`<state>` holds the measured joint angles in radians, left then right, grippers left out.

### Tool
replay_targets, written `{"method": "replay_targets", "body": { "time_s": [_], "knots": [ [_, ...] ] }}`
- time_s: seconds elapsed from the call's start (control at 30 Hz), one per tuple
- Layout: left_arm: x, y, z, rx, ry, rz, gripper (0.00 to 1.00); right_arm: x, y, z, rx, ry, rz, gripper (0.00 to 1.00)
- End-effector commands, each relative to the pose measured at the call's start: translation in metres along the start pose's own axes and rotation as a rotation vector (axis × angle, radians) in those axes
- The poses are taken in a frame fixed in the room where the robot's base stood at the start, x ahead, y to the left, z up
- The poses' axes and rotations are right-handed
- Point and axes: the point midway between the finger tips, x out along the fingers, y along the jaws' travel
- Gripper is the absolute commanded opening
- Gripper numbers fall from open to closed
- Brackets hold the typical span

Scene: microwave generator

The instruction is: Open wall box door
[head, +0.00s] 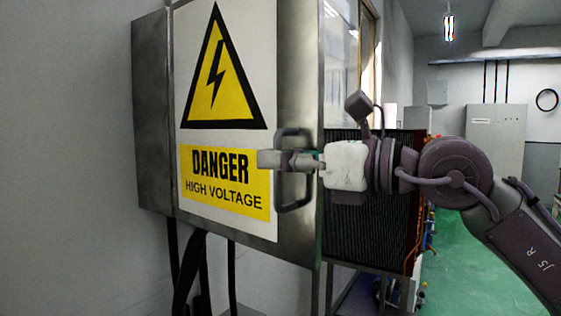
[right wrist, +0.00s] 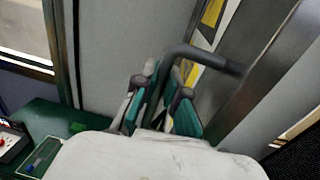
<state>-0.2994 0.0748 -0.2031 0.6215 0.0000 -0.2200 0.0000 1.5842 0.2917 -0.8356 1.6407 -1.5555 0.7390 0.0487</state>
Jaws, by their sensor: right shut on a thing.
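The wall box door (head: 298,70) is a grey metal panel with a yellow and white danger sign (head: 222,160). A dark bar handle (head: 293,207) stands upright near its right edge. My right gripper (head: 275,160) reaches in from the right and is shut on the handle at mid-height. In the right wrist view the handle (right wrist: 200,53) passes between the green-padded fingers of the gripper (right wrist: 165,95). I cannot tell whether the door stands ajar. The box's inside is not in view. My left gripper is not in view.
A dark finned unit (head: 365,225) stands behind and right of the door, partly hidden by my right arm. Black cables (head: 203,275) hang below the box. Green floor (head: 470,275) lies open at the right, with a grey cabinet (head: 497,130) farther back.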

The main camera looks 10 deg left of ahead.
Motion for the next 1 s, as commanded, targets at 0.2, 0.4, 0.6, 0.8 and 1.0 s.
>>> {"method": "replay_targets", "body": {
  "time_s": [0.2,0.4,0.6,0.8,1.0],
  "knots": [
    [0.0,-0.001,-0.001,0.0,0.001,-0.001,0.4,-0.001,0.0,0.004,-0.001,-0.01,-0.002,0.16],
    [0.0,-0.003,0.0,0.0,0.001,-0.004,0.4,-0.001,-0.001,0.002,-0.001,-0.006,-0.002,0.37],
    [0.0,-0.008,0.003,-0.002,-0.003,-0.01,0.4,-0.001,-0.001,0.001,0.0,-0.004,-0.002,0.37],
    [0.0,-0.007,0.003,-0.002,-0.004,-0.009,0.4,-0.019,-0.002,0.002,-0.001,-0.006,-0.005,0.37],
    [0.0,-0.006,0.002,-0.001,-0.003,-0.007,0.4,-0.061,-0.002,0.001,-0.001,-0.005,-0.006,0.37]
  ]
}}
